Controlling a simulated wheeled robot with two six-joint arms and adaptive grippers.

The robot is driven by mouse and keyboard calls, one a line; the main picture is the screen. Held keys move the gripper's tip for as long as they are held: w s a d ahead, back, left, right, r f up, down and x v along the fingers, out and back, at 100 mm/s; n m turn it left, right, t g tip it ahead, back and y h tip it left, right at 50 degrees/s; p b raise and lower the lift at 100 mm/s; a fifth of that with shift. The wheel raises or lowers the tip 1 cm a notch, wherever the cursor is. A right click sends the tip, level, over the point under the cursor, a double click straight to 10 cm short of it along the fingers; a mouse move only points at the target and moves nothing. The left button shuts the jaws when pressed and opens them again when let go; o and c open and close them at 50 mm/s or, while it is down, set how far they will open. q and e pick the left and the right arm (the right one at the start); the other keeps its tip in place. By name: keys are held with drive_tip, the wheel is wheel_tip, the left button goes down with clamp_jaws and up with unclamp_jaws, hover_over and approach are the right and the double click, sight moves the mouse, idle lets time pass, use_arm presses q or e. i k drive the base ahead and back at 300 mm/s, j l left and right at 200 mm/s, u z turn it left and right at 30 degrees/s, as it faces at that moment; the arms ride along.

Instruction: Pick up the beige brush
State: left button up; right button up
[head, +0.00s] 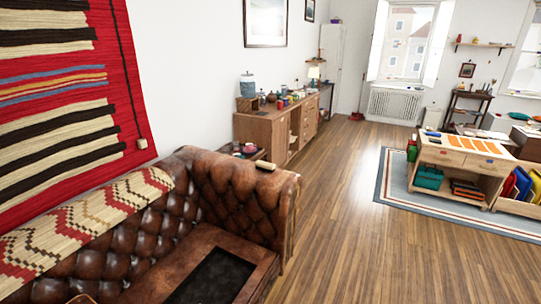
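A small beige object (265,165), which looks like the beige brush, lies on top of the brown leather sofa's right arm (272,188). It is too small to make out bristles or a handle. Neither of my grippers shows in the head view.
The tufted leather sofa (120,245) fills the lower left, with a patterned throw over its back and a dark panel on its seat. A wooden sideboard (268,132) stands along the wall behind. The wooden floor (370,240) is clear; a low table (437,160) stands at right.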

sight(259, 165)
drive_tip(key=i+l, duration=0.25)
drive_tip(key=i, duration=0.25)
drive_tip(key=i+l, duration=0.25)
drive_tip(key=i, duration=0.25)
drive_tip(key=i+l+u, duration=0.1)
drive_tip(key=i+l, duration=0.15)
drive_tip(key=i, duration=0.2)
drive_tip(key=i+l, duration=0.3)
drive_tip(key=i, duration=0.2)
drive_tip(key=i+l, duration=0.3)
drive_tip(key=i, duration=0.2)
